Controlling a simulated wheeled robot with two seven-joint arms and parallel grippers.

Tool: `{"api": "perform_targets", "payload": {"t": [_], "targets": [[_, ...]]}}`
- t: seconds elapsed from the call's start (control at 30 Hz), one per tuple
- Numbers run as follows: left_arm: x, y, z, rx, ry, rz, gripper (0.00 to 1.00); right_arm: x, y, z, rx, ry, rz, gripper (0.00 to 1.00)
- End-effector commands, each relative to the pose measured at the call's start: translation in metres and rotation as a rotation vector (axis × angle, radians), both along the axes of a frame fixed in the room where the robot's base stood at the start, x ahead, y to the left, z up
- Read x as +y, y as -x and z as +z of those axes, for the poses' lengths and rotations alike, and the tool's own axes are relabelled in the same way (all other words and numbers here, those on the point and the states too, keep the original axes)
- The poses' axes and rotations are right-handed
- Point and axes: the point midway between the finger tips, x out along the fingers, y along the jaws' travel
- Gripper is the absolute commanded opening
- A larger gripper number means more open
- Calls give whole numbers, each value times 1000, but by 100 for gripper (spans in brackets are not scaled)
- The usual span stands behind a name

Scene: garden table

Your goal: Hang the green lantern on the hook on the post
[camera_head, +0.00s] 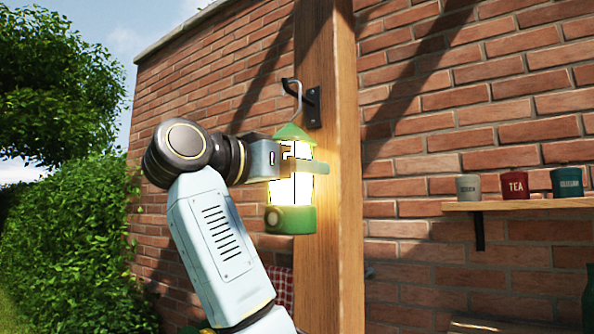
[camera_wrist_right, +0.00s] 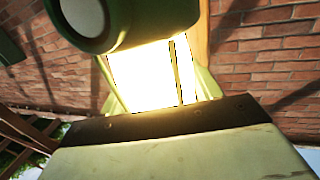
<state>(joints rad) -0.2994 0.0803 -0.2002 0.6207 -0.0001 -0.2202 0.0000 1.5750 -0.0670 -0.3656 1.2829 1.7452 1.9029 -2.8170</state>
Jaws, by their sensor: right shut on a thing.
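The green lantern (camera_head: 292,220) glows bright and hangs upright in front of the wooden post (camera_head: 337,230) in the head view. My right gripper (camera_head: 300,168) is shut around its lit middle, coming from the left. The lantern's thin wire handle rises beside the dark hook (camera_head: 313,105) on the post. The handle's top overlaps the hook's tip in the picture; I cannot tell whether it rests on it. In the right wrist view the lit glass (camera_wrist_right: 150,75) and green base show close up; the hook is not visible there. My left gripper is not in view.
A brick wall (camera_head: 440,150) stands behind the post. A wooden shelf (camera_head: 520,204) at the right holds a grey, a red "TEA" and a teal tin. A red checked cloth (camera_head: 281,288) shows low behind my arm. A hedge (camera_head: 75,235) is at the left.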

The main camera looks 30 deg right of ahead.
Motion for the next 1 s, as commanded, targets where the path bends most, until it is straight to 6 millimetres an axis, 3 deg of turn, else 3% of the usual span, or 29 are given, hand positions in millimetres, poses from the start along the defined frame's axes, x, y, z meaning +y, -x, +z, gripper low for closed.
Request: {"api": "perform_targets", "payload": {"t": [0.03, 0.2, 0.57, 0.67, 1.0], "targets": [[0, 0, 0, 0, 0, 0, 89, 0, 0, 1, -2, 2, 0, 67], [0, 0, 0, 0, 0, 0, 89, 0, 0, 1, -1, 1, 0, 88], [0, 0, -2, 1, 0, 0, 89, 6, 0, -1, 1, -1, 2, 88], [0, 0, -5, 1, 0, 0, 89, 20, 2, -1, 2, -1, 5, 88], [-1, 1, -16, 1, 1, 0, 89, 94, 12, 0, 3, 0, 5, 88]]}}
